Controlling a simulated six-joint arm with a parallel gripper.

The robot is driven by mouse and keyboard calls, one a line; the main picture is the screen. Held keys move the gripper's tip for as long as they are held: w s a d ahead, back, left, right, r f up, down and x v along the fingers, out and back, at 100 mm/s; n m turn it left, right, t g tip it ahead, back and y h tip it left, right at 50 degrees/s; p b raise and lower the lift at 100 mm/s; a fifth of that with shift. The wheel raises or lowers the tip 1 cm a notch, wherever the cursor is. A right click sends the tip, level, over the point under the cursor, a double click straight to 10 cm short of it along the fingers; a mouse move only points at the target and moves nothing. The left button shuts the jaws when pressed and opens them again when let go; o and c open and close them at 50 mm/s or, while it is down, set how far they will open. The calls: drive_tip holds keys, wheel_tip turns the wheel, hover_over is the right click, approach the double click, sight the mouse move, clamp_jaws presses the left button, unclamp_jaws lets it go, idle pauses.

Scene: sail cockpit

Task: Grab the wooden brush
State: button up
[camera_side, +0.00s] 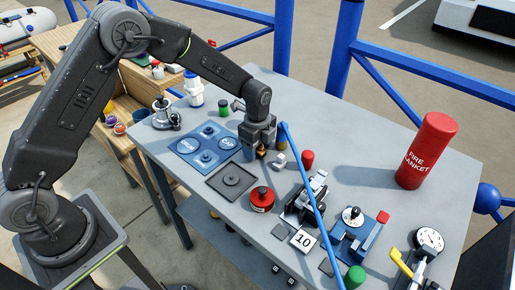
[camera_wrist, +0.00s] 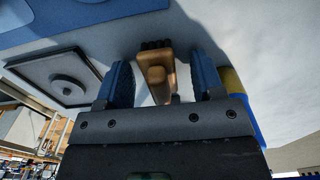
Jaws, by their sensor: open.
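The wooden brush (camera_wrist: 156,72) shows in the wrist view as a tan wooden body with a rounded knob and dark bristles at its far end. It sits between the two blue-padded fingers of my gripper (camera_wrist: 162,82), with a visible gap on each side. My gripper is open around it. In the side view my gripper (camera_side: 259,148) points down low over the grey table, and only a small brownish part of the brush (camera_side: 262,153) shows beneath it; the rest is hidden by the gripper.
The grey table (camera_side: 370,150) holds a blue plate (camera_side: 208,146), a dark square plate (camera_side: 231,181), a red round object (camera_side: 262,198), a small whitish block (camera_side: 280,160) and a red cylinder (camera_side: 307,160) near my gripper. A blue bar (camera_side: 310,205) crosses the view. A fire blanket canister (camera_side: 427,150) stands right.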

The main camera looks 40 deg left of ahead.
drive_tip(key=shift+c, duration=0.4)
drive_tip(key=c, duration=0.9)
